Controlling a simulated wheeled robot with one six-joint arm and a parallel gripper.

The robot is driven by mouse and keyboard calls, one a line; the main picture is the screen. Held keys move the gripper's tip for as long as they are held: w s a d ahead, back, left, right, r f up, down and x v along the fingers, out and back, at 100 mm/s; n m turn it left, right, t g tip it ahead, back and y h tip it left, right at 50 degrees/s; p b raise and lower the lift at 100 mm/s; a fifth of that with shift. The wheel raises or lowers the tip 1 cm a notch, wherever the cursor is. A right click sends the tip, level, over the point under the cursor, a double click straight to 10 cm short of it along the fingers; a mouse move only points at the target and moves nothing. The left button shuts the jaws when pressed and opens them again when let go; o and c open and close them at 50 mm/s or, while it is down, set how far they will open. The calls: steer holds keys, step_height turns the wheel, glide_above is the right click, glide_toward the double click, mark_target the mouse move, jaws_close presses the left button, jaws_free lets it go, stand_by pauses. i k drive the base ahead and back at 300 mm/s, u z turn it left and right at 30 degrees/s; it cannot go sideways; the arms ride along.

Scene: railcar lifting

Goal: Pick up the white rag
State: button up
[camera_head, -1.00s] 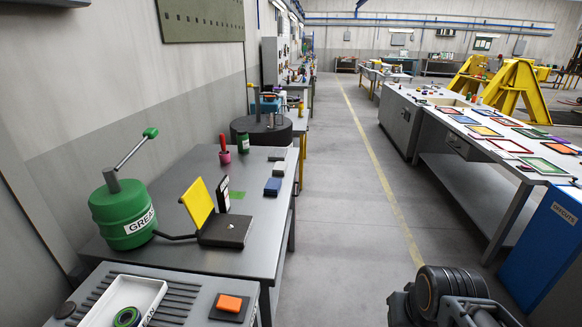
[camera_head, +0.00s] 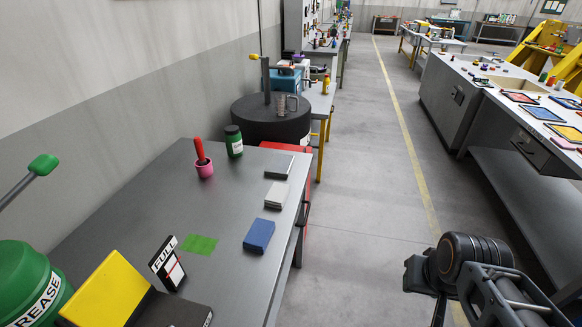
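A pale, whitish folded cloth (camera_head: 277,195), which looks like the white rag, lies flat near the right edge of the grey metal table (camera_head: 130,215). A blue folded cloth (camera_head: 259,235) lies nearer to me, apart from it. A grey folded cloth (camera_head: 278,167) lies just beyond it. My dark arm shows at the bottom right, over the aisle floor and well apart from the table. I cannot make out my gripper's fingers in this view.
A pink pot with a red-handled tool (camera_head: 202,160), a green jar (camera_head: 234,141), a green square (camera_head: 199,244), a "FULL" sign (camera_head: 167,262) and a yellow panel (camera_head: 107,290) are on the table. A black drum (camera_head: 270,122) stands beyond. The aisle (camera_head: 370,180) is clear.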

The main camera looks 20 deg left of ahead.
mark_target(276, 198)
steer(key=i, duration=1.6)
steer(key=u, duration=3.35)
